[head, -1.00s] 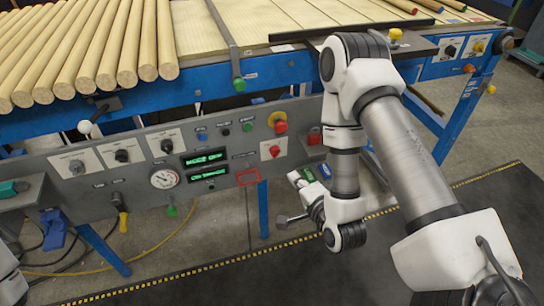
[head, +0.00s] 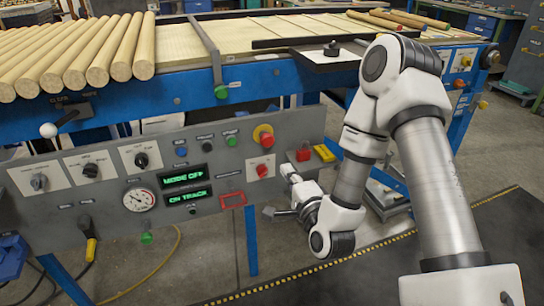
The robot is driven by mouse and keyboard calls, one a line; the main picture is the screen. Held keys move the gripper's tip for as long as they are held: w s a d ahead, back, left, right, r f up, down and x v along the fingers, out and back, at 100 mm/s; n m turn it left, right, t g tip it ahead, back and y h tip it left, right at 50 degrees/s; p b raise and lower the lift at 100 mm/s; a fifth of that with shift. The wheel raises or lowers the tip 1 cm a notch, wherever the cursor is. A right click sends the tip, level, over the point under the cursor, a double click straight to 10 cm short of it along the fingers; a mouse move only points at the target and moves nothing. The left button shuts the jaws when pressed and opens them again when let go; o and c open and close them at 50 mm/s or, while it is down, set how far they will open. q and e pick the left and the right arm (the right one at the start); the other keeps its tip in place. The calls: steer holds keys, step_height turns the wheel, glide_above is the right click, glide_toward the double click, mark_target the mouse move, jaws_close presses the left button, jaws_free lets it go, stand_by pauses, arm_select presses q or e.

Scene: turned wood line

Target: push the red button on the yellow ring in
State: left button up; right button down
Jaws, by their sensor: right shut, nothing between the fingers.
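The red button on the yellow ring (head: 266,139) stands out from the upper right part of the grey control panel (head: 105,218). The yellow ring shows around and above the red cap. I cannot tell how deep the cap sits. My right gripper (head: 288,171) is shut and empty. It points up and left at the panel, below and to the right of the button, and appears apart from it. My left gripper is not in view.
A second red button (head: 262,170) on a white plate sits just below the ringed one. Green displays (head: 186,179), knobs and a gauge (head: 139,200) fill the panel. Wooden rods (head: 95,55) lie above.

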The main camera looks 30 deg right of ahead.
mark_target(268, 142)
steer(key=b+x, duration=0.7)
steer(key=x, duration=0.3)
steer(key=shift+w+d+f, duration=0.1)
steer(key=shift+w+d, duration=0.1)
steer(key=shift+w, duration=0.05)
steer(key=shift+w+d+b, duration=0.1)
steer(key=shift+w+b, duration=0.2)
steer(key=shift+w, duration=0.25)
steer(key=shift+x, duration=0.95)
